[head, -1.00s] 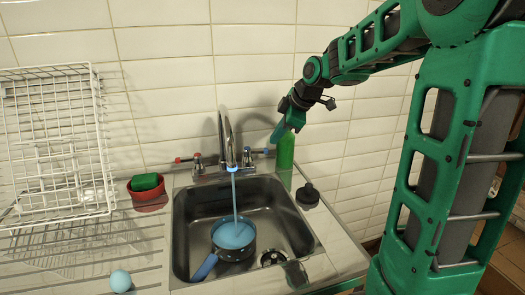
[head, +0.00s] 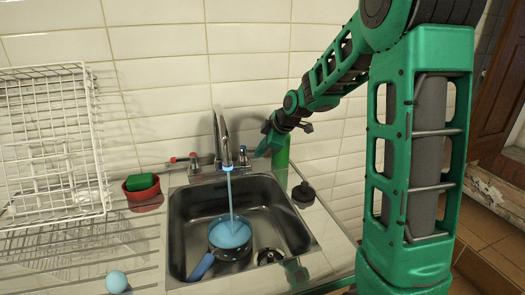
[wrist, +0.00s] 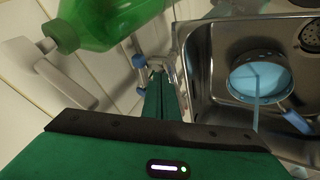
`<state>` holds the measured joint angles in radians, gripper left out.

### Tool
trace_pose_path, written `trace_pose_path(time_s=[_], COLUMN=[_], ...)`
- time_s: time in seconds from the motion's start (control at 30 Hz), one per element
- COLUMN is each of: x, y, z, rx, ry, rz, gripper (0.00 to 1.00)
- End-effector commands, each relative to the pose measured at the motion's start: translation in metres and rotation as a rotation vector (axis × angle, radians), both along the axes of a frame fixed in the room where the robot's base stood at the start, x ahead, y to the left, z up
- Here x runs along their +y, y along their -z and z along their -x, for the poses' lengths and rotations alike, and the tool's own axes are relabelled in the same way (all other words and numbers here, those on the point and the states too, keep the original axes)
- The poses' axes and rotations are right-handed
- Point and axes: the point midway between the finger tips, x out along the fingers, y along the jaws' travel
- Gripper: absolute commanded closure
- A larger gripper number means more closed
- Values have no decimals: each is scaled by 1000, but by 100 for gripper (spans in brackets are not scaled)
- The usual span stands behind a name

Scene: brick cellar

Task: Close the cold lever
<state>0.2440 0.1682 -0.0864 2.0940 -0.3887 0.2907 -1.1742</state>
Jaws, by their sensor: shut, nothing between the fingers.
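The cold lever (head: 243,152), with a blue tip, is on the right side of the tap (head: 222,140). It no longer sticks out to the right in the head view. My gripper (head: 261,151) is shut and empty, just right of the lever. In the wrist view the shut fingers (wrist: 157,80) reach to the tap's handle fittings (wrist: 150,62); I cannot tell whether they touch the lever. Blue-tinted water (head: 231,200) runs from the spout into a blue-handled pan (head: 228,252) in the sink (head: 185,215).
A green bottle (head: 281,152) stands behind my gripper, and looms close in the wrist view (wrist: 110,22). The red-tipped lever (head: 184,159) is left of the spout. A red bowl with a green sponge (head: 142,182) and a white dish rack (head: 50,140) are further left. A dark stopper (head: 303,194) sits right of the sink.

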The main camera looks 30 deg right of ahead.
Motion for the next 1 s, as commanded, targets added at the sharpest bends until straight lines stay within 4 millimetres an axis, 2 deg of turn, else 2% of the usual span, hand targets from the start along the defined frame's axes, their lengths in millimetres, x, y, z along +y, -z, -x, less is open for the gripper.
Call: trace_pose_path(time_s=[0.2, 1.0], x=[-7, -14], y=[0, 0], z=[-17, -29], rx=[0, 2], ry=[0, -1], rz=[0, -1], gripper=[100, 100])
